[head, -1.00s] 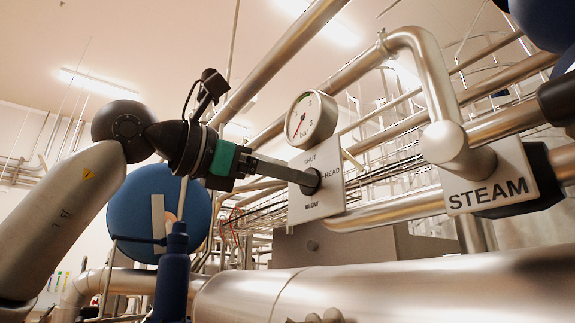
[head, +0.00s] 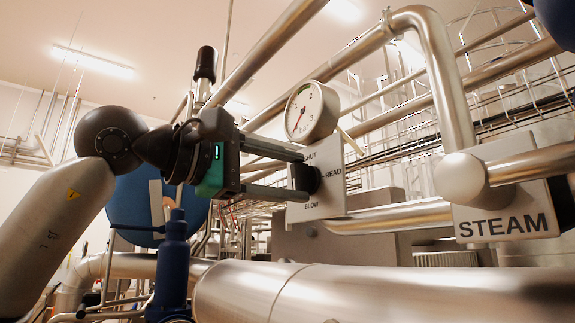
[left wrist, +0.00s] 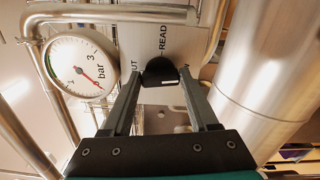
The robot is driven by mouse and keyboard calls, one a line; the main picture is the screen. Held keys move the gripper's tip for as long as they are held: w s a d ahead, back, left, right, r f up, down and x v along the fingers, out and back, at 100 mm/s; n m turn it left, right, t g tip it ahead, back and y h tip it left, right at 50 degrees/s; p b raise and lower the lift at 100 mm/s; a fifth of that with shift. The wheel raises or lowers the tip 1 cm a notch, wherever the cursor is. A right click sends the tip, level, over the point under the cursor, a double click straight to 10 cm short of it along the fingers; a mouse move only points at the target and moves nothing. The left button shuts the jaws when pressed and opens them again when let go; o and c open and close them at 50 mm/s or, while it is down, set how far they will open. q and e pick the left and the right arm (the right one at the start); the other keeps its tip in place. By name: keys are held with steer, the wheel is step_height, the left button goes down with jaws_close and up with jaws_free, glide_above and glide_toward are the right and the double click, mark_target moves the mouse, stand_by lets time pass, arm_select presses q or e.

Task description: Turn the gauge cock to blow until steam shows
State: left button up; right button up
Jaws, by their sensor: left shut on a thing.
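The gauge cock is a black knob (head: 306,178) on a pale plate (head: 330,202) lettered SHUT, READ and BLOW. A round white gauge (head: 311,111) marked bar sits just above the plate; it also shows at left in the left wrist view (left wrist: 82,66). My left gripper (head: 304,176) reaches in from the left, its two fingers one above the other, shut on the knob. In the left wrist view the knob (left wrist: 160,71) sits between the fingertips and has a white mark. The fingers partly hide the lettering there. My right gripper is in neither view.
A STEAM sign (head: 505,200) hangs at the right behind a rounded pipe end (head: 460,178). A thick pipe (head: 380,292) runs across below. A blue valve body (head: 173,260) and a blue disc (head: 137,205) stand close under my left arm. Pipes crowd the back.

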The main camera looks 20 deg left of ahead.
arm_select(q)
steer(key=shift+m+p, duration=0.5)
steer(key=shift+m, duration=1)
steer(key=shift+o, duration=0.2)
steer(key=o, duration=1.3)
steer(key=shift+o, duration=0.2)
steer(key=shift+s+a, duration=0.1)
steer(key=shift+s+a+f, duration=0.1)
steer(key=shift+s+a, duration=0.15)
steer(key=shift+s, duration=0.05)
steer(key=b+v, duration=0.3)
steer(key=v, duration=1.1)
steer(key=shift+s, duration=0.1)
